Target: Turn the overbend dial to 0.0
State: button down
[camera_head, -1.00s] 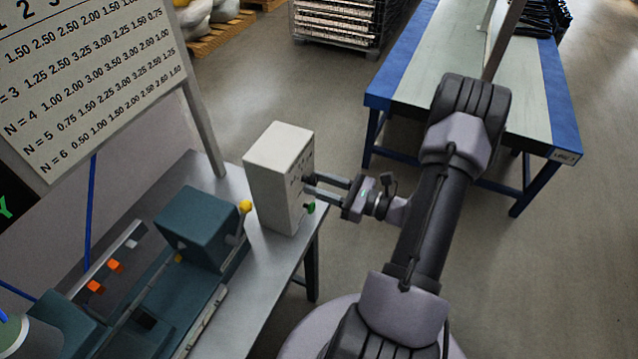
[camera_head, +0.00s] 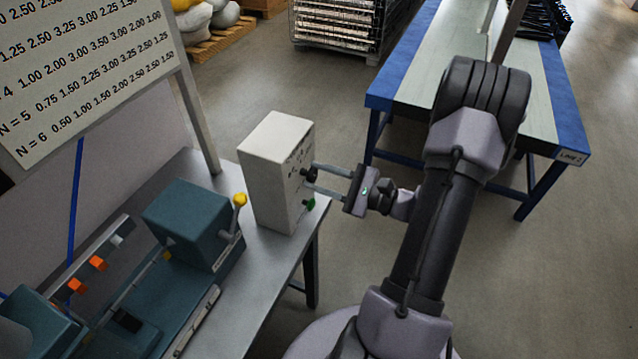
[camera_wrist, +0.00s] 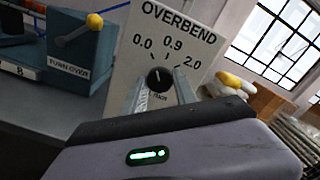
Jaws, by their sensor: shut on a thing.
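The overbend dial is a small black knob (camera_wrist: 159,79) on the pale face of a box (camera_wrist: 124,72) marked OVERBEND, with 0.0, 0.9 and 2.0 around it. Its white pointer mark leans slightly left of straight up, between 0.0 and 0.9. In the head view the box (camera_head: 268,172) stands on the bench and the knob (camera_head: 310,174) shows on its right-hand face. My gripper (camera_wrist: 161,92) has one finger on each side of the knob and is shut on it. The contact at the fingertips is small in view.
A green button (camera_head: 310,204) sits low on the box's face. A teal machine (camera_head: 190,225) with a yellow-knobbed lever (camera_head: 239,200) stands left of the box. A blue-edged table (camera_head: 545,110) is behind my arm. The floor between is clear.

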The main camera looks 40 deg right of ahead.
jog(key=shift+f+n+b, duration=0.1)
jog(key=shift+n+b, duration=0.65)
jog(key=shift+n, duration=0.15)
jog(key=c, duration=1)
grip_release()
jog(key=p+v, duration=0.3)
jog(key=v, duration=1.4)
jog(key=shift+s+p, duration=0.2)
jog(key=shift+p, duration=0.1)
jog(key=shift+d, duration=0.1)
